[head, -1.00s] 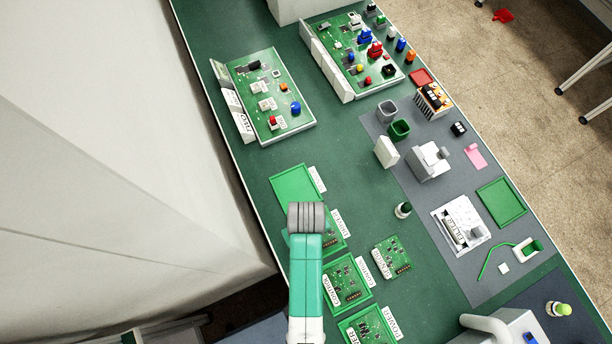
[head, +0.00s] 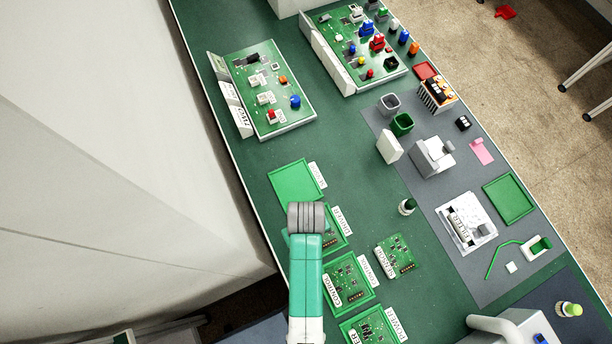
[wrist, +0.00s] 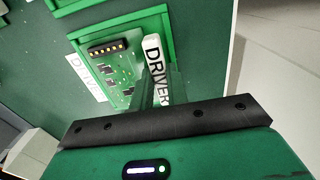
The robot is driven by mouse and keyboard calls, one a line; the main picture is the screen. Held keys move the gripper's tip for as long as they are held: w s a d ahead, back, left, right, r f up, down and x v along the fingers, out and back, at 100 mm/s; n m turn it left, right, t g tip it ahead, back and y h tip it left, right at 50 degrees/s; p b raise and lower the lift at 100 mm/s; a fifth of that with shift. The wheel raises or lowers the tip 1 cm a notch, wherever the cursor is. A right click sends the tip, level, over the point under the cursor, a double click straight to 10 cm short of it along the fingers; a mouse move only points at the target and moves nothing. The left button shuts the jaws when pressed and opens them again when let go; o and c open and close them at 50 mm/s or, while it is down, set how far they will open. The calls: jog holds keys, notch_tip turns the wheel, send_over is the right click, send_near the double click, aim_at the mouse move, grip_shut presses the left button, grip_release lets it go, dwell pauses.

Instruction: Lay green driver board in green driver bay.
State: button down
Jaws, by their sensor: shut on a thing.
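The green driver board (wrist: 112,68) is in the wrist view, with a black pin header and a white tab marked DRIVER (wrist: 156,68). My gripper (wrist: 160,92) is shut on the board at this tab. The board lies within the raised green rim of the driver bay (wrist: 122,22). I cannot tell if it rests fully on the bay floor. The bay's own DRIVER label (wrist: 86,78) lies on the far side of the board from my gripper. In the head view the driver board (head: 333,240) and its bay are partly hidden by my arm.
An empty green bay (head: 297,182) lies above the driver bay in the head view. The control board (head: 347,280) and power board (head: 370,328) sit in bays below.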

jog(key=shift+f, duration=0.55)
jog(key=c, duration=1.3)
grip_release()
notch_tip(320, 180, up, 8)
jog(key=shift+f+p, duration=0.1)
jog(key=shift+p, duration=0.2)
